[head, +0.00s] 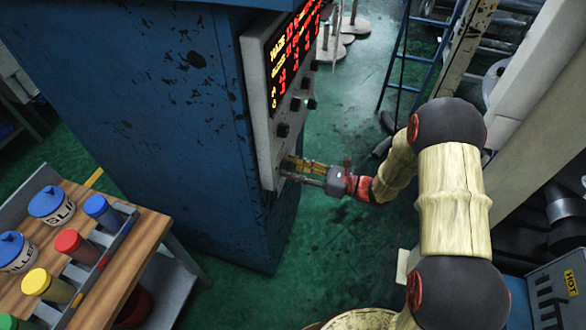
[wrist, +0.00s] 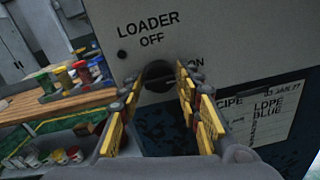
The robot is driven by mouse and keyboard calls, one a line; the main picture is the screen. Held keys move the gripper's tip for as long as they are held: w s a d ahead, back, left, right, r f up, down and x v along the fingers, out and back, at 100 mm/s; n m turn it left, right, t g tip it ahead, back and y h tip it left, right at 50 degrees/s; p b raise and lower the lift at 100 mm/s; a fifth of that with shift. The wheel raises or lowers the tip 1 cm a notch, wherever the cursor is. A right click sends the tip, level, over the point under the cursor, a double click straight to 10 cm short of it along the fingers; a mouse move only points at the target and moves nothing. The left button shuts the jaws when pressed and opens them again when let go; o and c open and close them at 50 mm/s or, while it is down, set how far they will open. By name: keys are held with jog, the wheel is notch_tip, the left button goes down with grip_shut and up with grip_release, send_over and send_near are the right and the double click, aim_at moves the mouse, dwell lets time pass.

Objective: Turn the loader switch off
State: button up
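The loader switch (wrist: 158,84) is a dark round knob low on the grey panel face, under the printed words LOADER and OFF, with ON at its right. Its pointer direction is hard to make out. My gripper (wrist: 168,72) has its yellow-padded fingers apart, one on each side of the knob in the wrist view; I cannot tell whether they touch it.
The blue cabinet (head: 150,90) fills the left. A wooden-topped cart (head: 130,260) with coloured-lid jars stands at the lower left. A blue ladder (head: 405,60) stands behind; green floor is open between.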

jog(key=c, duration=0.6)
jog(key=shift+c, duration=0.6)
jog(key=shift+n, duration=0.3)
jog(key=n+b, duration=0.3)
jog(key=n, duration=0.1)
jog(key=n+b, duration=0.4)
jog(key=n, duration=0.1)
jog(key=n+b, duration=0.3)
jog(key=n, duration=0.1)
jog(key=shift+f+n+y, duration=0.3)
jog(key=shift+n, duration=0.1)
jog(key=n+b, duration=0.3)
jog(key=b, duration=0.1)
jog(key=shift+r+n+g, duration=0.1)
jog(key=shift+n+g, duration=0.2)
jog(key=shift+n, duration=0.1)
